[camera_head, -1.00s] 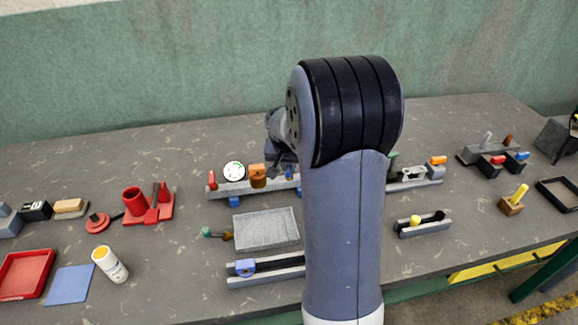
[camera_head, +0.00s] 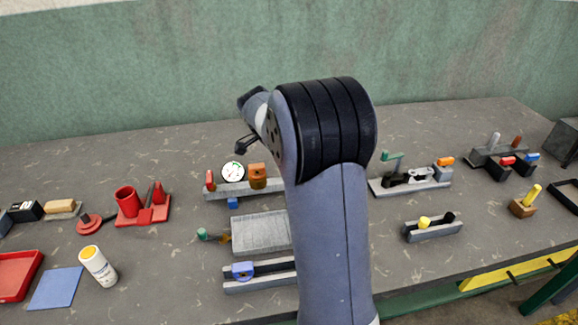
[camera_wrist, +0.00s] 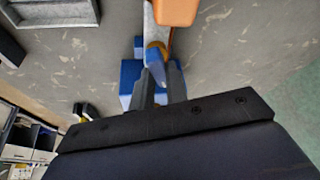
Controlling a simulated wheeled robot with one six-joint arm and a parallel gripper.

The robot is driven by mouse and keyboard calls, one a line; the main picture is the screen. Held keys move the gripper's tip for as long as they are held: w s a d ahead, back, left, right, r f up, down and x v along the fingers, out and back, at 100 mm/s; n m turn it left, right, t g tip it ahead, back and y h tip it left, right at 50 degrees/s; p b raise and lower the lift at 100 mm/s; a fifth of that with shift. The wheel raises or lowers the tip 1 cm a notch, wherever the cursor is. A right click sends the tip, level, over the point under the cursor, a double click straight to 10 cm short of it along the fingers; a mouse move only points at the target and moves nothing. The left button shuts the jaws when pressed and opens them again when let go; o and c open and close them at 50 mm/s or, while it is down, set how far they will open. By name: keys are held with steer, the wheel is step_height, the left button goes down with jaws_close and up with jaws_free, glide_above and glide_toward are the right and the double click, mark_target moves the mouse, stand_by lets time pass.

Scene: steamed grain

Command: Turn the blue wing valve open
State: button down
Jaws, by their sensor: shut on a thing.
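The blue wing valve (camera_wrist: 155,68) shows in the wrist view, with a brass-coloured part at its far end, just below an orange block (camera_wrist: 176,10). My gripper (camera_wrist: 158,82) has its two grey fingers around the blue wing, one on each side, and is shut on it. Blue blocks (camera_wrist: 130,76) lie behind the fingers. In the head view my arm hides the valve and the right part of its grey rail (camera_head: 232,192). The orange-brown block (camera_head: 257,177) and a white dial gauge (camera_head: 233,172) stand on the rail to the left.
A red cup stand (camera_head: 140,210) is at left. Another fixture (camera_head: 410,184) stands right of my arm. Open bench lies behind the rail.

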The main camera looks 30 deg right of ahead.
steer(key=shift+w+m+g, duration=0.15)
steer(key=shift+m+g, duration=0.65)
steer(key=shift+m, duration=1.2)
steer(key=c, duration=1.4)
jaws_free()
steer(key=v, duration=1)
steer(key=shift+r, duration=0.4)
steer(key=shift+f, duration=0.1)
steer(key=x, duration=1)
steer(key=shift+f, duration=0.35)
